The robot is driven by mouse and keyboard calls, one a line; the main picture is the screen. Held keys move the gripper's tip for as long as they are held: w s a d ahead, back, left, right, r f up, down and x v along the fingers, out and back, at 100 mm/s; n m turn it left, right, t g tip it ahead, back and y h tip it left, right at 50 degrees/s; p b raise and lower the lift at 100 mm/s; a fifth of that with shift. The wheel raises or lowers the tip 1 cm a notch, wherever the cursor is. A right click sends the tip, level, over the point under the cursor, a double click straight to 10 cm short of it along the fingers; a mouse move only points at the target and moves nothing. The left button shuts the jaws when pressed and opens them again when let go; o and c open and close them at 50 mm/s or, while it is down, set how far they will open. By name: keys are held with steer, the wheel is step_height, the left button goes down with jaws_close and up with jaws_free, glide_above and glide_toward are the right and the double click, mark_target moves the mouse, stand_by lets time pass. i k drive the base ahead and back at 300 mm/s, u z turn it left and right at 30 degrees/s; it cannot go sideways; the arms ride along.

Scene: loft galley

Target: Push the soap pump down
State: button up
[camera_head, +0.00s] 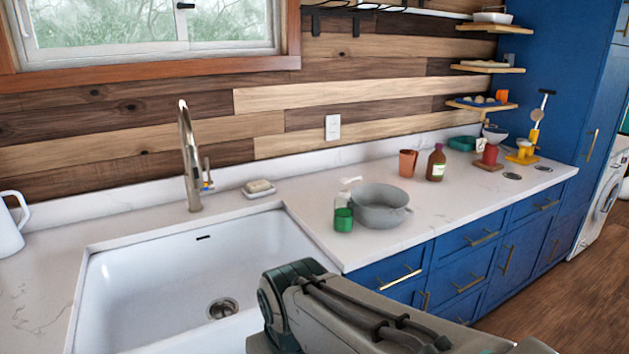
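The soap pump (343,218) stands on the white counter just right of the sink. It looks like a clear bottle with a green lower part, perhaps liquid, and a pale pump head on top with its spout to the right. The pump head is faint against the pale counter. The bottle stands upright in front of the left side of a grey pot. My arm crosses the bottom of the view, nearer than the soap pump and apart from it in the picture. My gripper is out of view.
The grey pot (380,207) is close beside the bottle on the right. A copper mug (408,163) and a brown bottle (437,163) stand behind. The faucet (190,160) and a soap dish (258,189) are left, by the white sink (150,290). Counter left of the bottle is clear.

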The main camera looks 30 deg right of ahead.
mark_target(345, 180)
steer(key=z, duration=0.55)
steer(key=k, duration=0.65)
steer(key=z, duration=1)
steer(key=i, duration=1.2)
steer(key=u, duration=0.95)
steer(key=i, duration=0.45)
steer(key=u, duration=0.55)
